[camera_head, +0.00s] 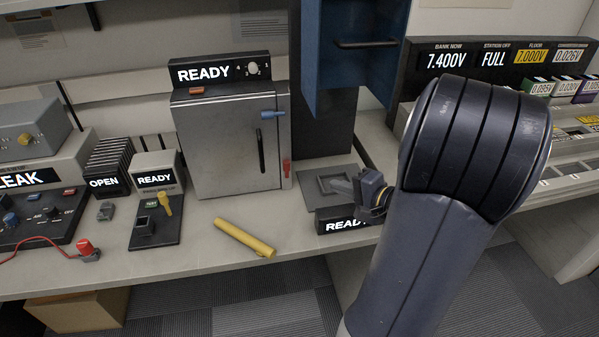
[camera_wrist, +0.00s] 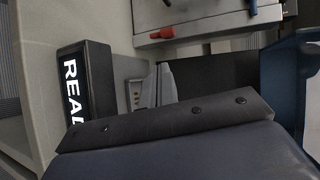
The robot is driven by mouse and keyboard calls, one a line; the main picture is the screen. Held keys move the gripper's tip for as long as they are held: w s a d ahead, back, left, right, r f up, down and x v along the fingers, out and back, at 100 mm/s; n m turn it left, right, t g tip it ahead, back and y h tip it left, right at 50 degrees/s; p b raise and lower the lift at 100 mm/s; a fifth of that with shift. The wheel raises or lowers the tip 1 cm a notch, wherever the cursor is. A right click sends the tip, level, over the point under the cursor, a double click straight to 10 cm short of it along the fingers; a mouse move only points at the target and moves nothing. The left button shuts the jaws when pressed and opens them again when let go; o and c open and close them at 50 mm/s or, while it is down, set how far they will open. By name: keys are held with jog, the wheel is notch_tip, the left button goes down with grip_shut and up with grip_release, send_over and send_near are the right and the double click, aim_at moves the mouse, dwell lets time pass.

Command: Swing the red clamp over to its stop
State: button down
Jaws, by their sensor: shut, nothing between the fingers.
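The grey cabinet (camera_head: 230,150) stands on the bench with its door shut. The red clamp (camera_head: 287,167) sits low on the cabinet's right edge and points roughly up and down. It also shows at the top of the wrist view (camera_wrist: 167,32). A blue clamp (camera_head: 268,114) lies roughly level near the cabinet's upper right edge. My gripper (camera_head: 341,187) is shut and empty, to the right of the red clamp and apart from it, over a grey pad. My arm hides part of the gripper. The stop cannot be made out.
A READY sign (camera_head: 340,223) stands in front of the pad, close below my gripper. A blue cabinet (camera_head: 352,60) hangs above. A yellow cylinder (camera_head: 245,238) lies near the bench's front edge. The bench between the grey cabinet and the pad is clear.

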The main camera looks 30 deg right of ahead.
aim_at(290, 168)
jog(key=x, duration=0.4)
jog(key=p+x, duration=0.1)
jog(key=x, duration=0.4)
jog(key=r+x, duration=0.1)
jog(key=x, duration=0.4)
jog(key=shift+w+r+p, duration=0.1)
jog(key=shift+w+p, duration=0.05)
jog(key=shift+p, duration=0.25)
